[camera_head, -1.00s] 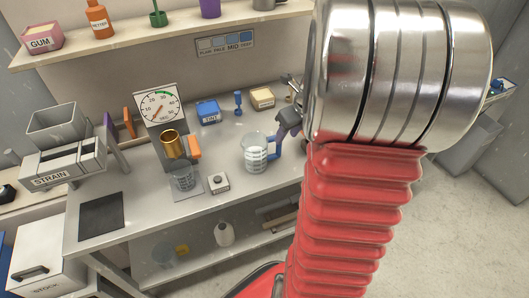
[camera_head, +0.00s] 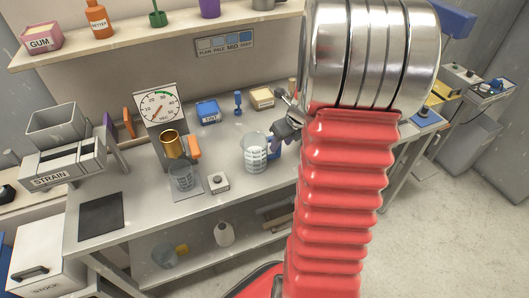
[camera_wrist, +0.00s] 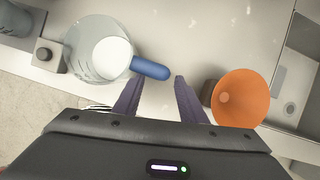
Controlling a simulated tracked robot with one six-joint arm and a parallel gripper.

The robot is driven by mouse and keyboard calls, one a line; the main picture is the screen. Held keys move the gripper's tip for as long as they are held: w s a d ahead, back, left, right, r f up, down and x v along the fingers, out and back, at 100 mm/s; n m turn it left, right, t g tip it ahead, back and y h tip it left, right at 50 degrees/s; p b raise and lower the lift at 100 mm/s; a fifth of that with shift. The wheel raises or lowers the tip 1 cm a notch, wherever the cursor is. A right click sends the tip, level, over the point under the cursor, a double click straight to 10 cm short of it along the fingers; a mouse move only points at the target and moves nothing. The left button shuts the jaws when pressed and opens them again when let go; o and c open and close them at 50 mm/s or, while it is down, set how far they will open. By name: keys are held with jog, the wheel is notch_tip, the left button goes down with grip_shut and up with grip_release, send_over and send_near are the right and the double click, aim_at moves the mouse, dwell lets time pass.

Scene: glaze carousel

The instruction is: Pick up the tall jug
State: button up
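The tall jug (camera_head: 255,158) is a clear glass measuring jug with white markings and a blue handle, upright on the grey bench. In the wrist view the jug (camera_wrist: 88,62) is at upper left, with its blue handle (camera_wrist: 151,68) pointing right towards my fingers. My gripper (camera_wrist: 158,90) is open, its two purple-grey fingers apart. The handle's end lies just ahead of the gap, nearer the left finger; whether they touch cannot be told. In the head view my gripper (camera_head: 284,132) is beside the jug's right side and partly hides the handle.
A small grey block with a knob (camera_head: 217,182) and a glass beaker (camera_head: 183,178) stand left of the jug. Behind are a blue box (camera_head: 207,112) and a cream box (camera_head: 262,98). An orange round cup or funnel (camera_wrist: 240,98) is close by my right finger.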

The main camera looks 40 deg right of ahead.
aim_at(279, 154)
jog(key=shift+x, duration=1.7)
jog(key=shift+c, duration=0.3)
grip_shut()
jog(key=shift+r, duration=0.1)
